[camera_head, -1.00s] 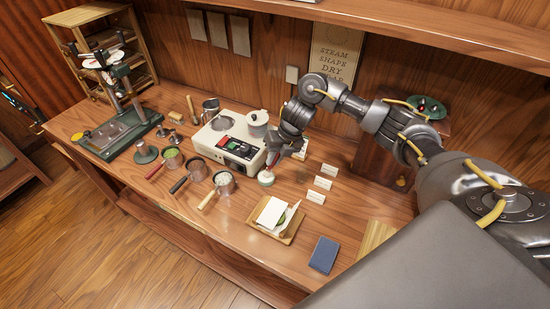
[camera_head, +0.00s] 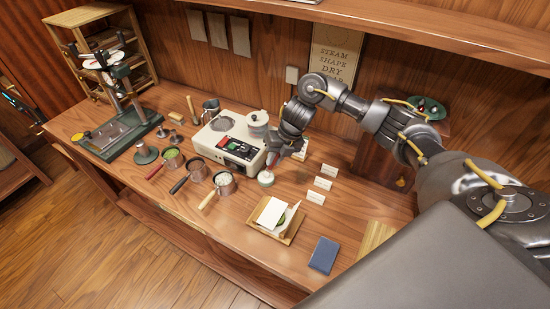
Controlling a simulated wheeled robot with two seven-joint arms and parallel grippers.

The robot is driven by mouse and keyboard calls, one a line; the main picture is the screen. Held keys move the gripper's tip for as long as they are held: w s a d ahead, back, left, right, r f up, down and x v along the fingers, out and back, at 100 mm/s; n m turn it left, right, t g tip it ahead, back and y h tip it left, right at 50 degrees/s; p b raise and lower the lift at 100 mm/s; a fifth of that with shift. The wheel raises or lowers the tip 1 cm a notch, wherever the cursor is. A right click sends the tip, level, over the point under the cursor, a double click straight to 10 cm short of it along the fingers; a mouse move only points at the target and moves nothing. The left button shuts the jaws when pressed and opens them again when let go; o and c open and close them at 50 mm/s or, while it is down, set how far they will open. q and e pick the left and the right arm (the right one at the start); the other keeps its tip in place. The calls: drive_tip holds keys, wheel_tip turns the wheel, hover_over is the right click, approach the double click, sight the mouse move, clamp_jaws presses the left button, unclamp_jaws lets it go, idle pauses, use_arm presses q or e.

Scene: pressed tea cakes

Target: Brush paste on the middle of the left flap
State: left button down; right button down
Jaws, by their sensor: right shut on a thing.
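A white paper wrapper (camera_head: 269,212) lies spread on a small wooden tray (camera_head: 287,239) at the front middle of the bench. Its left flap lies flat and pale, and a green tea cake (camera_head: 283,218) shows partly between the papers. A small pot with a white top and greenish body (camera_head: 265,179) stands behind the tray. My right gripper (camera_head: 272,160) points down just above and behind this pot. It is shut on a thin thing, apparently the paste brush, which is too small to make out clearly.
A cream steamer with a lidded pot (camera_head: 229,140) stands left of my right gripper. Several long-handled pans (camera_head: 223,184) stand in front of it. White cards (camera_head: 323,183) stand to the right, and a blue booklet (camera_head: 324,254) lies right of the tray. A green press (camera_head: 120,135) is far left.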

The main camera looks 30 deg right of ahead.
drive_tip(key=shift+r+p, duration=2.6)
drive_tip(key=shift+r, duration=0.8)
